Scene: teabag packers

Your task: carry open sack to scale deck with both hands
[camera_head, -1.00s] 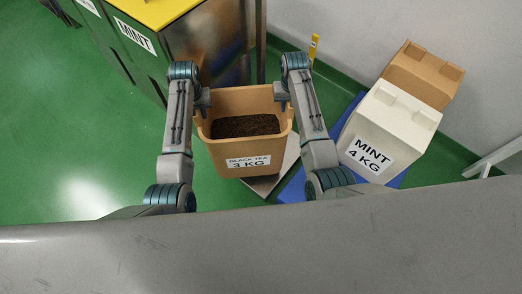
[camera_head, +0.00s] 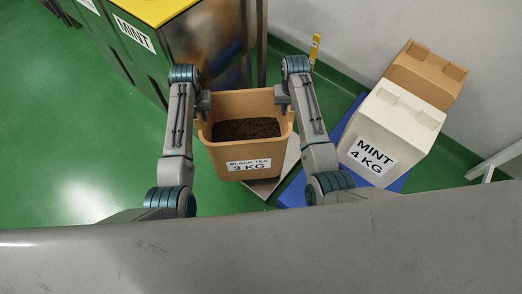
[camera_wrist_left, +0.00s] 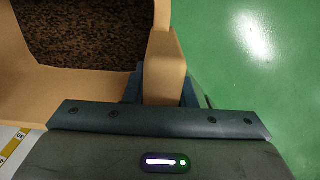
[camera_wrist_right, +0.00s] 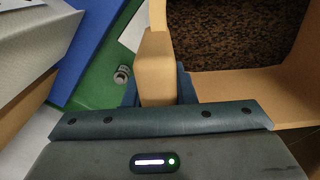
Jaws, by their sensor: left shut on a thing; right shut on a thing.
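The open sack (camera_head: 222,142) is a tan, box-like bag labelled "BLACK TEA 3 KG", with dark loose tea inside. It hangs upright between my two arms in the head view. My left gripper (camera_head: 203,103) is shut on the sack's left edge; the left wrist view shows a tan grip (camera_wrist_left: 164,75) between the jaws. My right gripper (camera_head: 282,96) is shut on the right edge; the right wrist view shows the matching grip (camera_wrist_right: 156,75) between the jaws. A grey metal plate (camera_head: 266,187), perhaps the scale deck, shows partly below and behind the sack, which hides the rest.
A white "MINT 4 KG" sack (camera_head: 396,122) and a tan sack (camera_head: 426,75) stand on a blue pallet (camera_head: 292,193) at the right. Green bins with a "MINT" label (camera_head: 134,33) stand at upper left. Open green floor (camera_head: 70,150) lies at left.

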